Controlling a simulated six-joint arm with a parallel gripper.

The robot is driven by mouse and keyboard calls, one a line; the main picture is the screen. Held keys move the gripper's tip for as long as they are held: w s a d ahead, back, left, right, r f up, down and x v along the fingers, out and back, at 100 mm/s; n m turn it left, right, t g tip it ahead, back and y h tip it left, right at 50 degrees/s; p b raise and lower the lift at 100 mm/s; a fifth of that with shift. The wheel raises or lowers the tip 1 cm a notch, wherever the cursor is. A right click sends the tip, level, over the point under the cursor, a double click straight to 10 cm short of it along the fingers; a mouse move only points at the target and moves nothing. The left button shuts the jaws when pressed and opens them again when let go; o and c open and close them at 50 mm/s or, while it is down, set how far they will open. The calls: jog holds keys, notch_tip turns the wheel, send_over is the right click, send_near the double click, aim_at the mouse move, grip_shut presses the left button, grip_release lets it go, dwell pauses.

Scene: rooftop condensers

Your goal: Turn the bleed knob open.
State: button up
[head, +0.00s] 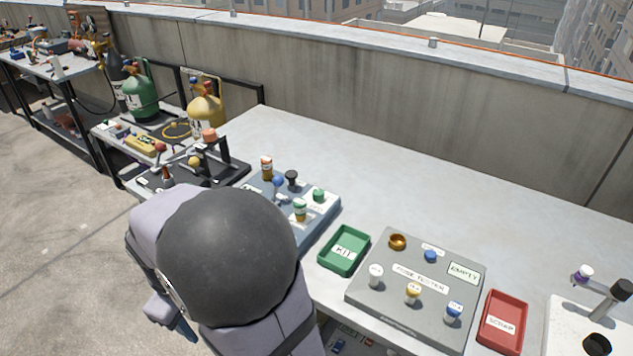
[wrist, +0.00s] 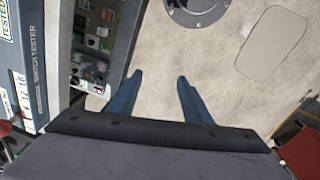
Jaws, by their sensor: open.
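I cannot tell which knob is the bleed knob; no label naming it is readable. A blue-grey box (head: 322,212) on the bench carries several small parts, including a green knob (head: 319,194), a blue ball-topped part (head: 278,181) and a black knob (head: 291,177). My arm hides the front of this box. In the wrist view my gripper (wrist: 157,77) is open and empty, its two blue fingers apart above the floor, beside the bench side. No knob is between the fingers. In the head view my arm hides most of the gripper.
A dark manifold stand (head: 235,170) is at left. The back of the bench (head: 440,190) is clear. A shelf with parts (wrist: 90,60) shows in the wrist view.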

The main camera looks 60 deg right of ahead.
jog(key=w+d+r+n+p, duration=0.1)
jog(key=w+d+r+p, duration=0.1)
jog(key=d, duration=0.6)
jog(key=w+d+r+n+h+p, duration=0.1)
jog(key=w+d+r+n+p, duration=0.1)
jog(key=d, duration=0.6)
jog(key=w+d+r+n+h+p, duration=0.1)
jog(key=w+d+r+n+p, duration=0.1)
jog(key=d, duration=0.6)
jog(key=shift+w+d+r+p, duration=0.1)
jog(key=shift+w+r+p, duration=0.2)
jog(key=shift+r, duration=0.35)
jog(key=shift+w+a+r+p, duration=0.1)
jog(key=shift+w+r, duration=0.3)
jog(key=shift+r, duration=0.2)
jog(key=shift+w+d+r+p, duration=0.15)
jog(key=shift+w+r, duration=0.2)
jog(key=shift+r, duration=0.3)
jog(key=s+d+r+n+g+h+p, duration=0.1)
jog(key=s+d+r+n+p, duration=0.15)
jog(key=d, duration=0.95)
jog(key=n+g, duration=0.1)
jog(key=g, duration=0.1)
send_near(318, 192)
jog(key=shift+p+x, duration=1.5)
jog(key=shift+x, duration=2.75)
jog(key=c, duration=1.1)
